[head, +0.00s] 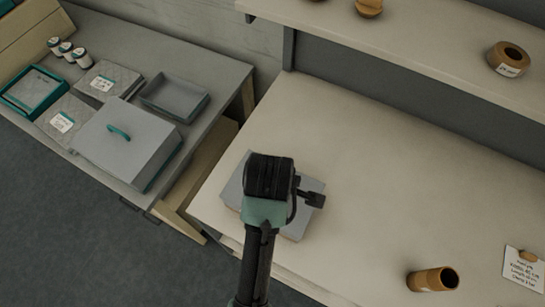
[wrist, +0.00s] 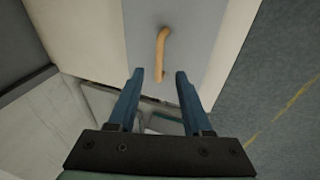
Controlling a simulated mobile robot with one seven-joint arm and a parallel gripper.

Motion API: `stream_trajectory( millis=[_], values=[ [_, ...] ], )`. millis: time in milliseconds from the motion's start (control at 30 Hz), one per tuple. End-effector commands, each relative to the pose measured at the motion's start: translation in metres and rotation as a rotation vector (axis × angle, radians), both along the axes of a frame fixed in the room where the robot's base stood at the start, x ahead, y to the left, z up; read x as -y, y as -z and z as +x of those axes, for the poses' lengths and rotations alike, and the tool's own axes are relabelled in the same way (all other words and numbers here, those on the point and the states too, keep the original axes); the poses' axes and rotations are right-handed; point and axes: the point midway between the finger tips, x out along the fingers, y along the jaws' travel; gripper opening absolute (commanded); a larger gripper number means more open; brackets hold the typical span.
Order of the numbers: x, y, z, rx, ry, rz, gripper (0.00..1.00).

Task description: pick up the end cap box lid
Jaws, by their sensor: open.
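A grey flat lid (head: 233,188) lies on the pale worktop, largely covered by my arm in the head view. In the wrist view the grey lid (wrist: 197,20) carries an upright tan bar handle (wrist: 162,48). My gripper (wrist: 158,74) is open, with its two blue fingers pointing at the lid. The near end of the handle shows between the fingertips, and nothing is gripped. I cannot tell how far the fingertips are above the lid. The head view hides the handle and the fingers behind my wrist.
A grey box (head: 105,155) with a teal handle stands on the left desk beside an open grey tray (head: 173,98). A brown roll (head: 433,279) and a label card (head: 523,267) lie at the worktop's right. A shelf (head: 425,45) runs above. The worktop middle is clear.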

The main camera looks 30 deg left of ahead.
Motion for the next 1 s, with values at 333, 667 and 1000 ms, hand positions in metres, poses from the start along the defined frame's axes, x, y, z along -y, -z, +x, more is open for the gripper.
stream_trajectory(
  millis=[333, 667, 1000],
  values=[
    [-0.003, 0.031, 0.011, -0.003, 0.002, -0.001, 0.50],
    [-0.006, 0.051, 0.017, 0.001, 0.001, 0.000, 0.50],
    [-0.006, 0.050, 0.017, 0.001, 0.001, 0.000, 0.14]
  ],
)
